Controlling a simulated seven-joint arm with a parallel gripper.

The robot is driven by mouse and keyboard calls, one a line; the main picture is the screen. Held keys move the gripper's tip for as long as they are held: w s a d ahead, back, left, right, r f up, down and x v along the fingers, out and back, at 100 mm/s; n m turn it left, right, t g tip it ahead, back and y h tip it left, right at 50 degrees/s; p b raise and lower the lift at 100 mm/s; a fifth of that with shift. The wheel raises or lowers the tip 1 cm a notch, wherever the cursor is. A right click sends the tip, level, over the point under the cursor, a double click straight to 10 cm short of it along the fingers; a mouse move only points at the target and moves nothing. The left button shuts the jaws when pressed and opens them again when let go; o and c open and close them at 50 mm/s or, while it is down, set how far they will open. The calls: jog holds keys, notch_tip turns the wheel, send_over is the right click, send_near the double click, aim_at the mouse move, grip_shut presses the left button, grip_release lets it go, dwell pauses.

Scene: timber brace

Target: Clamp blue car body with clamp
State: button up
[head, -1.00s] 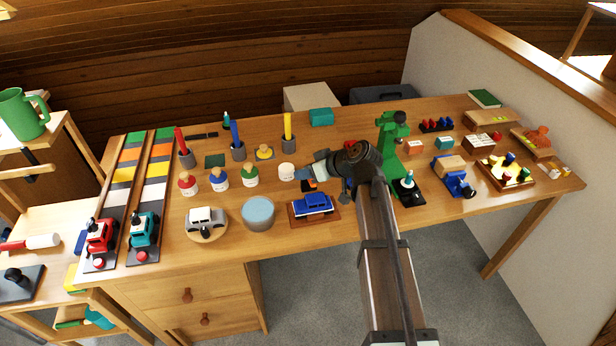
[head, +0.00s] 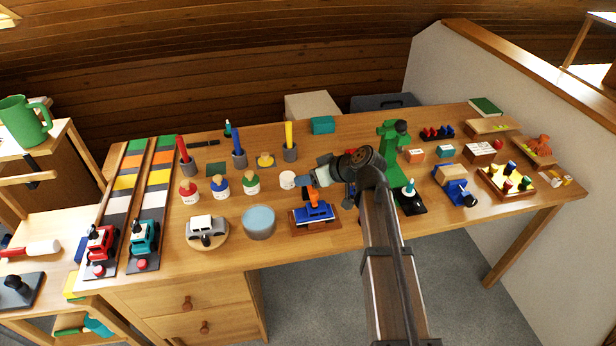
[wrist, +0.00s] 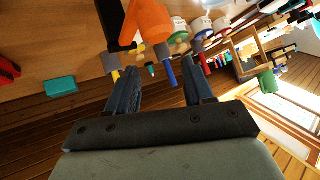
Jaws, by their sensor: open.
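The blue car body (head: 322,212) sits on a brown wooden base (head: 301,229) near the front edge of the bench. The clamp's orange handle (head: 313,197) stands over the car body in the head view. In the wrist view the orange handle (wrist: 147,22) is large at the top, with a black part beside it. I cannot tell whether the clamp presses on the car. My gripper (head: 306,179) is just behind and above the clamp. The wrist view shows its two fingers (wrist: 158,82) apart with nothing between them, and the handle lies beyond their tips.
A pale blue round tin (head: 258,223) and a grey car on a round board (head: 206,230) stand left of the base. A green press (head: 391,150) stands to the right behind my arm. Several painted figures and pen holders fill the bench behind.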

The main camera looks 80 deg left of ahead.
jog(key=v, duration=1.3)
